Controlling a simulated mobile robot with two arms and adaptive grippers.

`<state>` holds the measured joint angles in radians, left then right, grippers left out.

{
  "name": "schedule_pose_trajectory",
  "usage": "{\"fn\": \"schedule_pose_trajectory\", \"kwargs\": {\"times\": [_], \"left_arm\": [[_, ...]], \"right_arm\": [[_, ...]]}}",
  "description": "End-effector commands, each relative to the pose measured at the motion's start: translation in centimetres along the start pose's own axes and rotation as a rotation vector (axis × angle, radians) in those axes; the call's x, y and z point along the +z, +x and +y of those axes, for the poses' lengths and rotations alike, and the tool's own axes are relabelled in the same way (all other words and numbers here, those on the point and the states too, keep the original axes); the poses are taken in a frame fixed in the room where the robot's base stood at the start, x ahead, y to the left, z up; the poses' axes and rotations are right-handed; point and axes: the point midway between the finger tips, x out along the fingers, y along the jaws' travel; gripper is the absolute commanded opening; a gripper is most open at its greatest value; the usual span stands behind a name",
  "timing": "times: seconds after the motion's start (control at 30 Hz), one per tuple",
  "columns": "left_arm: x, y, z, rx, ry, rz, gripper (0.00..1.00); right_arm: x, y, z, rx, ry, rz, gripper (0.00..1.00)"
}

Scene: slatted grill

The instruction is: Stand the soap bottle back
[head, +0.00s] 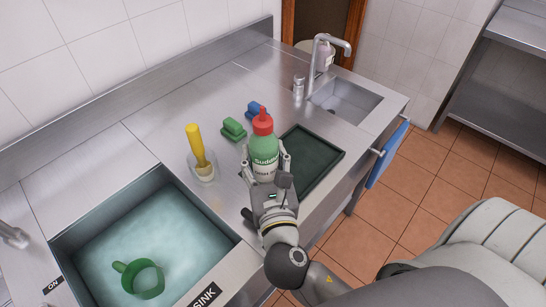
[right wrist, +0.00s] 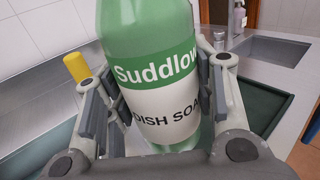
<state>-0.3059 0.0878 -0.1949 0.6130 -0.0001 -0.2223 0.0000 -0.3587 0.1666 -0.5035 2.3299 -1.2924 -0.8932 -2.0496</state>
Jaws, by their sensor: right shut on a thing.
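The soap bottle (head: 264,147) is green with a red cap and a white label, and it looks upright in the head view. My right gripper (head: 264,176) is shut on it, with a finger on each side of its body. In the right wrist view the bottle (right wrist: 152,70) fills the middle between the fingers, tilted slightly in the picture, and its cap is out of frame. The bottle is at the left edge of a dark green tray (head: 326,148). I cannot tell whether its base touches the counter. My left gripper is not in view.
A clear cup with a yellow-handled brush (head: 197,150) stands left of the bottle. Green (head: 233,130) and blue (head: 254,109) sponges lie behind it. A water-filled sink (head: 205,226) holding a green mug (head: 146,279) is at front left; a smaller sink (head: 345,98) and tap are at back right.

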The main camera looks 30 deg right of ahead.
Motion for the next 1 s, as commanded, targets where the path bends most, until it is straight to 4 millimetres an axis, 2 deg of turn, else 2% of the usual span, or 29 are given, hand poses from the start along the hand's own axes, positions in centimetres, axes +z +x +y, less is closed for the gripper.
{"fn": "schedule_pose_trajectory", "kwargs": {"times": [0.03,0.2,0.4,0.5,0.77,0.9,1.0], "left_arm": [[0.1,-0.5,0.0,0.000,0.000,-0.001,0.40],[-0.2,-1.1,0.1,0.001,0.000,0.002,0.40],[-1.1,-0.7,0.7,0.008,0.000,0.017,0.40],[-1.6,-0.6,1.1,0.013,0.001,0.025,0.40],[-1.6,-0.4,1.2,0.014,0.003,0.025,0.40],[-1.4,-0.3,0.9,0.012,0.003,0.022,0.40],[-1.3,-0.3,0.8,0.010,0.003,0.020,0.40]], "right_arm": [[-0.2,1.4,-0.4,-0.002,-0.005,-0.005,0.42],[-2.1,5.5,-1.6,-0.001,-0.006,-0.005,0.42],[-5.9,8.7,-2.6,-0.002,-0.004,-0.002,0.42],[-7.2,9.6,-2.8,0.000,-0.003,-0.002,0.42],[-8.9,11.0,-3.2,0.000,-0.002,-0.002,0.42],[-11.0,10.9,-3.2,0.000,-0.003,0.001,0.42],[-11.7,10.9,-3.2,0.000,-0.001,-0.001,0.42]]}}
